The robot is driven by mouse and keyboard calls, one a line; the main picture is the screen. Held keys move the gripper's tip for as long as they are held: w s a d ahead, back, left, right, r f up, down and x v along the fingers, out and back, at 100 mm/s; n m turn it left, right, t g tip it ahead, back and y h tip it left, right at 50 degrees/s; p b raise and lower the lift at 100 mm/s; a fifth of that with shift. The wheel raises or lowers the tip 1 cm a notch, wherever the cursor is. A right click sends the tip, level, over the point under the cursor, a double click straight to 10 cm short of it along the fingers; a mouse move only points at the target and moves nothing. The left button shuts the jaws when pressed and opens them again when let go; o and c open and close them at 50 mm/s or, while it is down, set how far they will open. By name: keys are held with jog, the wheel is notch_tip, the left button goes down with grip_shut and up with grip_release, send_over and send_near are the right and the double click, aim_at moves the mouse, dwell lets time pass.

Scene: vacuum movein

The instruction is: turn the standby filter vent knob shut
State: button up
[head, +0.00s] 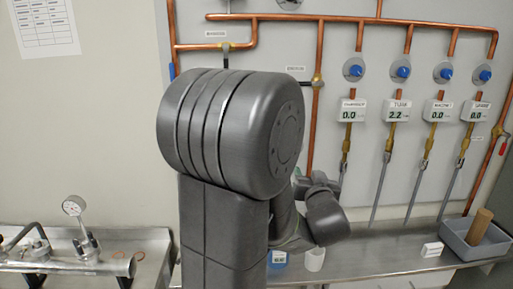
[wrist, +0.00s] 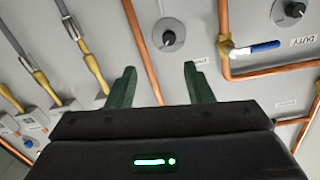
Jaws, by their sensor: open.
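Two black knobs on round grey plates show on the panel in the wrist view. One knob (wrist: 168,39) is near the top centre, with a small white label (wrist: 202,62) beside it that I cannot read. The other knob (wrist: 294,11) is at the top right, near a label reading DUTY (wrist: 309,40). I cannot confirm from lettering which is the standby vent. My gripper (wrist: 156,74) is open and empty. Its green fingers point toward the first knob, which is beyond the tips and roughly between them. In the head view my arm hides the fingers.
Copper pipes (wrist: 268,72) and a blue-handled valve (wrist: 254,47) lie right of my fingers. In the head view, blue knobs (head: 354,70) and gauges (head: 352,111) line the panel's right. A grey bin (head: 460,229) and a white box (head: 432,249) stand on the bench.

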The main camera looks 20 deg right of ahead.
jog(key=a+p+x, duration=0.1)
jog(key=p+x, duration=0.3)
jog(key=x, duration=1)
jog(key=shift+w+r+t+y, duration=0.3)
jog(key=shift+w+r, duration=0.15)
jog(key=shift+r, duration=0.1)
jog(key=shift+a, duration=0.15)
jog(key=c, duration=1)
jog(key=shift+f, duration=0.1)
